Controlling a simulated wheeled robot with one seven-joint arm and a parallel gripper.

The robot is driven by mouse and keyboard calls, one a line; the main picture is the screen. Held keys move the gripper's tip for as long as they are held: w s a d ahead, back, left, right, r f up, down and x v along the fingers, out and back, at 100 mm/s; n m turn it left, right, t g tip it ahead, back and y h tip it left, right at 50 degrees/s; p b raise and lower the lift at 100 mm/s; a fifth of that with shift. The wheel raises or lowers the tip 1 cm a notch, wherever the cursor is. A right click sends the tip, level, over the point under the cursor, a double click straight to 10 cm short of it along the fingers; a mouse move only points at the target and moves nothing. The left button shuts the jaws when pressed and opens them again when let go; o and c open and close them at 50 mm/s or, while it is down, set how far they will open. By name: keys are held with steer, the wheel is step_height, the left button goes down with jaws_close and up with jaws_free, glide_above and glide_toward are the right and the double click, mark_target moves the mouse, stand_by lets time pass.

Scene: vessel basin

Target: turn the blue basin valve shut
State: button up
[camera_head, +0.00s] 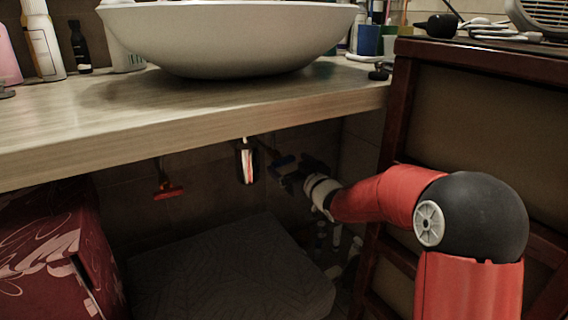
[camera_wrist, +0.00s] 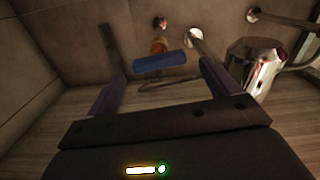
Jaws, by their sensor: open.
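The blue basin valve (camera_wrist: 160,61) shows in the wrist view as a blue bar handle in front of a brass-coloured fitting on the wall. In the head view the blue handle (camera_head: 284,161) is small and dim under the counter, just left of my gripper. My gripper (camera_wrist: 158,68) is open, its two fingers spread to the left and right of the blue handle in the wrist view. I cannot tell whether either finger touches it. In the head view my gripper (camera_head: 292,172) is dark and partly lost in shadow.
A red valve handle (camera_head: 168,190) hangs under the counter to the left. A chrome pipe fitting (camera_wrist: 256,66) stands right of the blue handle. The wooden counter (camera_head: 200,118) with a white basin (camera_head: 235,38) lies overhead. A dark wooden cabinet (camera_head: 470,140) flanks my arm.

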mark_target(286, 161)
steer(key=shift+x, duration=2.05)
steer(key=c, duration=1)
steer(key=shift+d+r+m+p, duration=0.1)
steer(key=shift+m+p, duration=0.35)
steer(key=shift+m, duration=0.15)
steer(key=o, duration=1)
steer(key=v, duration=0.7)
steer(key=shift+s, duration=0.35)
